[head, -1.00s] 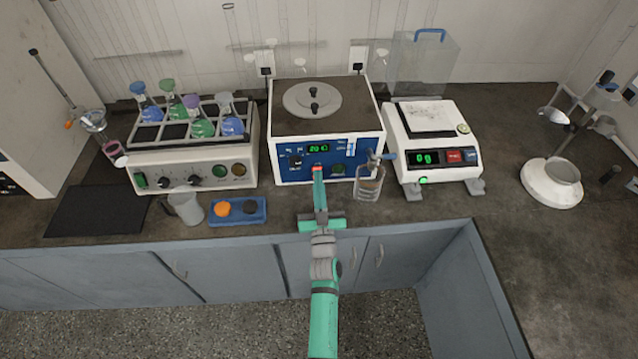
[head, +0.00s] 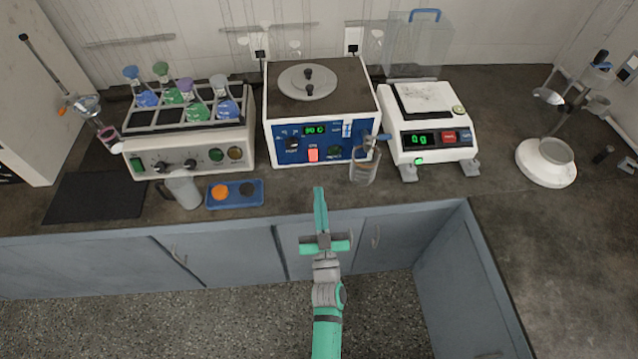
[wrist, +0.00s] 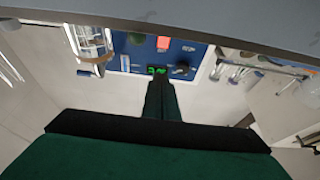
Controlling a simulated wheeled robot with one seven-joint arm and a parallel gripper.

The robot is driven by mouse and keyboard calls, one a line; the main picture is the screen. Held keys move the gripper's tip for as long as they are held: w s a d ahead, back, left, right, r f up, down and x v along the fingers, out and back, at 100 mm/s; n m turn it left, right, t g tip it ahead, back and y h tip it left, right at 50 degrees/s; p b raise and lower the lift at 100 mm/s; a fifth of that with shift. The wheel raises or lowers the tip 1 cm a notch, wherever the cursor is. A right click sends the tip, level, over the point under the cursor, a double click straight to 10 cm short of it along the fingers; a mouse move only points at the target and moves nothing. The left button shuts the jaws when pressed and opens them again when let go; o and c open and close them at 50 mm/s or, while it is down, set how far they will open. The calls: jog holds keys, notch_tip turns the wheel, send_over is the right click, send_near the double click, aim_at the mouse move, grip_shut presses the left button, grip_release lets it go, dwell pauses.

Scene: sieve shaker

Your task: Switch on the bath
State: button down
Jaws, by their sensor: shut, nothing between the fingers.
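The bath (head: 272,118) is a white box with a dark top, a round lid (head: 307,84) and a blue front panel, in the middle of the counter. Its green display (head: 315,130) is lit, but the digits are hard to read. Below the display is a bright red-orange switch (head: 313,155), unobstructed in the head view; it also shows in the wrist view (wrist: 163,43). I cannot tell its rocker position. My gripper (head: 319,190) is shut and empty, its fingertips in front of the panel near the counter's front edge, apart from the switch.
A glass vessel (head: 363,170) hangs at the panel's right by a blue tap. A shaker with flasks (head: 190,158) stands left, a balance (head: 432,155) right. A blue tray (head: 235,203) and a jug (head: 184,190) are at front left.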

jog(key=s+f+g+h, duration=0.2)
jog(key=s+f+g, duration=0.15)
jog(key=s, duration=1.65)
jog(key=s+r+m+g, duration=0.1)
jog(key=s+r+g, duration=0.2)
jog(key=s, duration=1.3)
jog(key=shift+s+d+r+h, duration=0.15)
jog(key=shift+s+r+h, duration=0.15)
jog(key=shift+h, duration=0.1)
